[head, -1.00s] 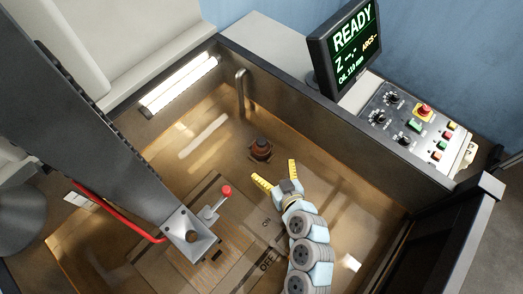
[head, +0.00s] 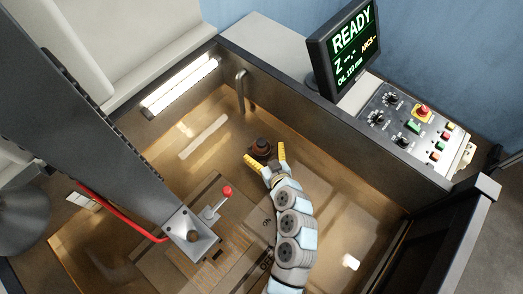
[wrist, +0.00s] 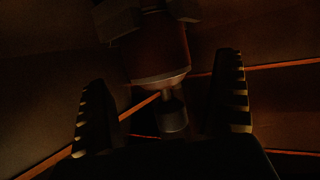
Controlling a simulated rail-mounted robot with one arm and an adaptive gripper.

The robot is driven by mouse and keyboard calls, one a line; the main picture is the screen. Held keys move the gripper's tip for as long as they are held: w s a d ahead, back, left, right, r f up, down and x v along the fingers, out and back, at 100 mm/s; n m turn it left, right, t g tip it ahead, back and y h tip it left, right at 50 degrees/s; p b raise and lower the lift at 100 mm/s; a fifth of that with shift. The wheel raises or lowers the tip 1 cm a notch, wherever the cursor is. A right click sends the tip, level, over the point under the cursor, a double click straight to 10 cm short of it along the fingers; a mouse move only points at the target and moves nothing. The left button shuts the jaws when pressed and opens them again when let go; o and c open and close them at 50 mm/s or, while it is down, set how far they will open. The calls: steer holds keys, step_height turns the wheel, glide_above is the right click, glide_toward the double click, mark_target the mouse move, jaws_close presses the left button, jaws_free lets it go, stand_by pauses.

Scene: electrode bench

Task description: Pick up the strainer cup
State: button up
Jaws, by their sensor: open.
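A small brown, round object with a dark top, which I take to be the strainer cup (head: 261,146), stands in the amber-lit tank near its back wall. My gripper (head: 267,161) is open, with its yellow fingers spread just in front of the cup. In the dark wrist view the cup's reddish-brown body (wrist: 160,55) has a pale rim. A short stem and a dark round knob (wrist: 174,118) show below that rim, between my open fingers (wrist: 163,100). The fingers look apart from the cup, with a gap on both sides. The cup's lower part is partly hidden in the head view.
A bent pipe (head: 241,90) rises by the tank's back wall, left of the cup. A red-knobbed lever (head: 227,191) and a metal bracket (head: 190,240) stand to the left of my arm. The tank floor to the right (head: 350,205) is largely clear.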

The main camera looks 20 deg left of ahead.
mark_target(261, 146)
steer(key=shift+x, duration=1.3)
steer(key=c, duration=1.4)
steer(key=shift+o, duration=0.2)
step_height(261, 146, up, 4)
steer(key=shift+s+d+f, duration=0.1)
steer(key=shift+s, duration=0.1)
steer(key=s+d+r+p, duration=0.3)
steer(key=s+r, duration=0.6)
steer(key=s, duration=0.4)
steer(key=shift+r+p, duration=0.25)
steer(key=shift+p, duration=0.4)
